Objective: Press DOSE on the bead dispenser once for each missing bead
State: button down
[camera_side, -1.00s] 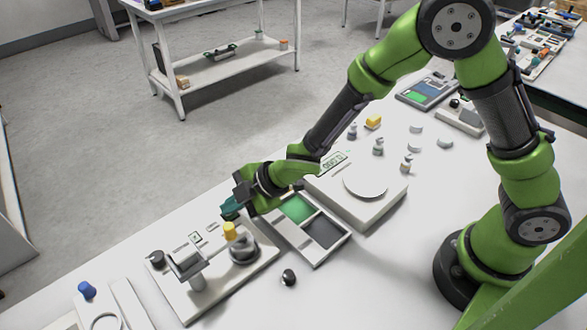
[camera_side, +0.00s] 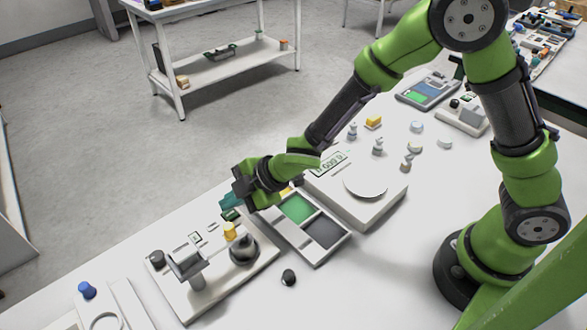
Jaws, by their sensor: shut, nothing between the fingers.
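The likely bead dispenser is a pale base plate (camera_side: 222,285) in the lower left of the side view. It carries a grey box-shaped head (camera_side: 185,261) on a post, a black knob (camera_side: 156,258), a yellow piece (camera_side: 230,231) and a dark round part (camera_side: 244,249). Small labelled panels (camera_side: 195,238) lie along its far edge; the DOSE marking is too small to read. My gripper (camera_side: 228,201) has teal fingertips, shut and empty, just above a small dark panel (camera_side: 231,215) at the plate's far right corner. A gap seems to show, but contact is hard to judge.
A tray (camera_side: 318,262) with green and dark compartments lies right of the plate. Beyond it stands a scale (camera_side: 367,213) with a display (camera_side: 331,162). Small weights (camera_side: 378,146) and a yellow block (camera_side: 373,122) stand behind. A small dark ball-like object (camera_side: 289,276) lies in front.

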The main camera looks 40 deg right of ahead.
aim_at(235, 215)
jog(key=shift+r, duration=2.55)
